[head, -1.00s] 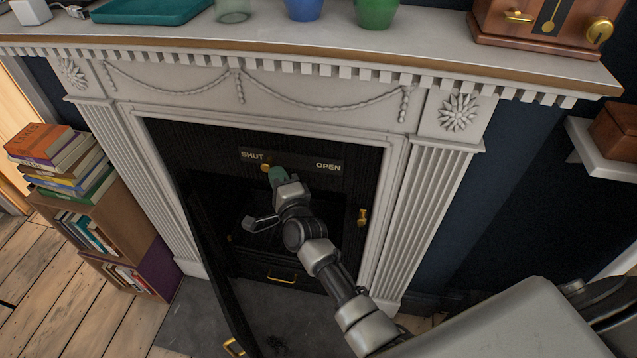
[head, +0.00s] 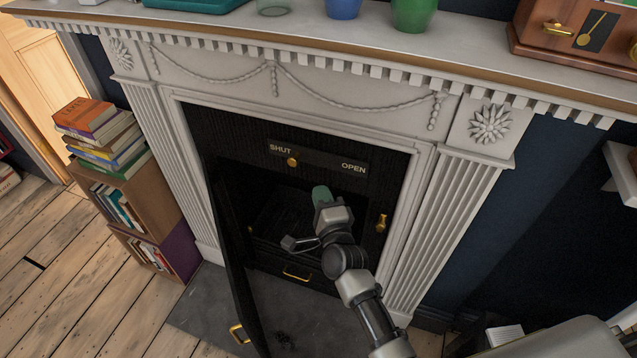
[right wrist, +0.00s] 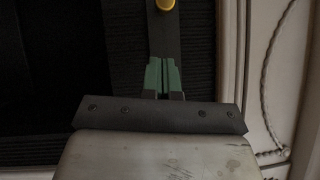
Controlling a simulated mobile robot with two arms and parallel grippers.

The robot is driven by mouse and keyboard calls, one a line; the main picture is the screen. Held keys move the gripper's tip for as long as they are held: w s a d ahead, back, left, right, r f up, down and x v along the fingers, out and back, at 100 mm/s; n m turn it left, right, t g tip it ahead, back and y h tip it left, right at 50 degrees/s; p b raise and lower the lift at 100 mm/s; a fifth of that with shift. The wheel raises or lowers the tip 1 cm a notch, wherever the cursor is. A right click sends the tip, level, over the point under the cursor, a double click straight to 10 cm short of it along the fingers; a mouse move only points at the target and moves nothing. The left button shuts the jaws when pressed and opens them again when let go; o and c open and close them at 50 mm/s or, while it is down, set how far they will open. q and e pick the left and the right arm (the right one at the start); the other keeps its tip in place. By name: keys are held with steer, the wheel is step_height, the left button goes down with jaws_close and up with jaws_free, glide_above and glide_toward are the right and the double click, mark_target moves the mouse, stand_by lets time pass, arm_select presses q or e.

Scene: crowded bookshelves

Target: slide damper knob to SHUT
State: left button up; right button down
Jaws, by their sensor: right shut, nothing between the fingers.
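The brass damper knob (head: 292,162) sits on a dark plate (head: 318,159) lettered SHUT at its left end and OPEN at its right. The knob is just below the word SHUT, near the plate's left end. My right gripper (head: 321,193) is below the plate, apart from the knob, in front of the dark firebox opening. Its green fingertips are together and empty. In the right wrist view the shut fingers (right wrist: 162,75) point toward the yellow knob (right wrist: 166,4) at the top edge, with a gap between. My left gripper is not in view.
The fireplace door (head: 232,255) stands open on the left, with a brass handle (head: 239,334). A brass latch (head: 381,223) is on the right side of the frame. Stacked books (head: 102,137) stand on a crate at left. Cups and a wooden clock case line the mantel (head: 300,50).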

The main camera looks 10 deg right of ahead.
steer(key=s, duration=0.5)
steer(key=shift+s+d+f, duration=0.15)
steer(key=shift+d+f, duration=0.05)
steer(key=shift+d, duration=0.05)
